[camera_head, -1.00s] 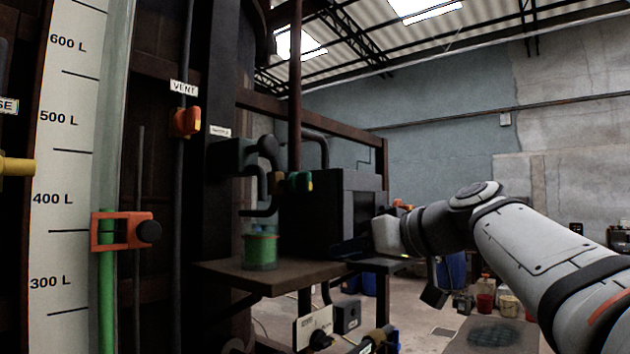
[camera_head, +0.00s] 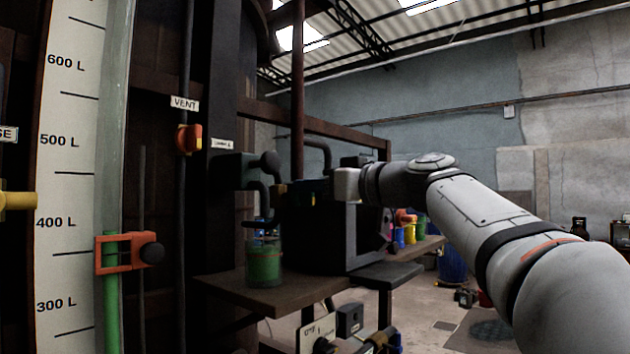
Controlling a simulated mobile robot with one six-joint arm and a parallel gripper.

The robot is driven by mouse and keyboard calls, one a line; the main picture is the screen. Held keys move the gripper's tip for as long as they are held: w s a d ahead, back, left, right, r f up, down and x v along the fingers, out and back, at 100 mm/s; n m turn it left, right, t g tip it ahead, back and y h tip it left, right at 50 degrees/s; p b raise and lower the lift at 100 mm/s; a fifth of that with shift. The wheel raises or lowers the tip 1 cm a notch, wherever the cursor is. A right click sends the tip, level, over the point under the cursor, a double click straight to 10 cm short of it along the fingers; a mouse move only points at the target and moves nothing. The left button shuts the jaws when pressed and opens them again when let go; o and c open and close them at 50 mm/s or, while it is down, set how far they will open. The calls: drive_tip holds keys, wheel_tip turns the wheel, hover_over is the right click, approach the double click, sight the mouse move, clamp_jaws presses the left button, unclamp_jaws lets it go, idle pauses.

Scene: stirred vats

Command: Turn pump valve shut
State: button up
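I cannot make out any valve labelled as the pump valve. An orange valve handle (camera_head: 189,139) sits on the dark pipe under the VENT label. A yellow handle (camera_head: 16,200) shows at the left edge, below a label cut to "SE". A dark sample fitting (camera_head: 240,170) with a round knob stands above the small bench. My gripper (camera_head: 318,189) is at the end of the white and black arm, in front of the dark pipework and above the dark box. Its fingers are too dark and small to tell whether they are open or shut.
A glass jar with green contents (camera_head: 263,268) stands on the bench (camera_head: 235,289), beside a dark box (camera_head: 335,235). An orange clamp (camera_head: 122,254) holds the level gauge tube. A labelled plate with a black knob (camera_head: 322,345) is low in front.

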drive_tip(key=shift+a, duration=0.1)
clamp_jaws()
idle(0.3)
drive_tip(key=m, duration=0.6)
drive_tip(key=w+f+m, duration=0.1)
drive_tip(key=m, duration=0.5)
drive_tip(key=d+m, duration=0.1)
drive_tip(key=m, duration=0.4)
drive_tip(key=shift+w+d+f+m, duration=0.1)
drive_tip(key=shift+w+f+m, duration=0.15)
drive_tip(key=shift+f+m, duration=0.15)
drive_tip(key=shift+f, duration=0.1)
idle(0.6)
unclamp_jaws()
